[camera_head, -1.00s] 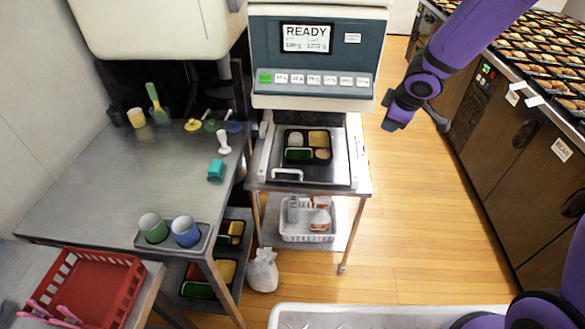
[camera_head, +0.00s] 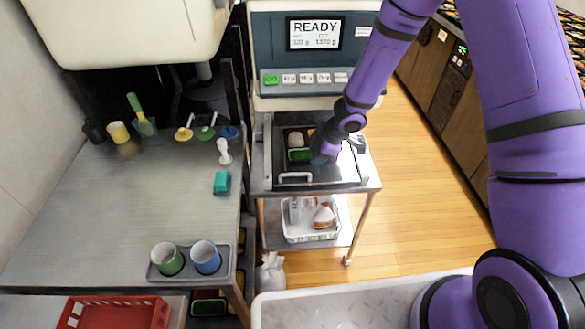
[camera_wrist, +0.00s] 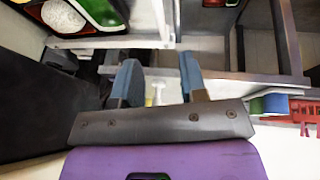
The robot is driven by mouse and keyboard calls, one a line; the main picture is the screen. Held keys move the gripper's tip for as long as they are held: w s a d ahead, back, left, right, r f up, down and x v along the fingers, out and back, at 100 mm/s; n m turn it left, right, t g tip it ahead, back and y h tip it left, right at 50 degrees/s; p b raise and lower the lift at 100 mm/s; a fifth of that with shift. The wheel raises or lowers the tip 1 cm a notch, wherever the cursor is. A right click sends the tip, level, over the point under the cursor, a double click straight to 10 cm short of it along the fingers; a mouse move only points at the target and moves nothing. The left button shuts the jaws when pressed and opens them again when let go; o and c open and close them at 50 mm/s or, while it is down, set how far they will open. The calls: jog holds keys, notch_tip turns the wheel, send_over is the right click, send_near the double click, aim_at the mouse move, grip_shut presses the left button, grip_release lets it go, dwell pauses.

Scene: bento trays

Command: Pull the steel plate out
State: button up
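The steel plate (camera_head: 335,173) lies between white side rails under the sealing machine, with a pale bar handle (camera_head: 294,177) along its front edge. A black bento tray (camera_head: 290,153) with coloured food compartments sits on it. My gripper (camera_head: 318,158) is over the right part of the tray in the head view and partly hides it. In the wrist view my gripper (camera_wrist: 160,82) shows two blue-grey fingers standing apart with nothing between them. The white handle bar (camera_wrist: 115,42) shows above the fingers there, apart from them, with part of the tray (camera_wrist: 90,12) beyond.
The machine (camera_head: 310,78) reads READY. A left table (camera_head: 130,205) holds a green cup (camera_head: 166,260), a blue cup (camera_head: 206,258), a teal block (camera_head: 221,183) and scoops. A white basket (camera_head: 310,220) stands on the lower shelf. Floor to the right is clear.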

aim_at(302, 174)
jog(key=x, duration=1)
jog(key=shift+w+a+f, duration=0.1)
jog(key=shift+a+f, duration=0.05)
jog(key=shift+f, duration=0.05)
jog(key=shift+c, duration=0.2)
grip_shut()
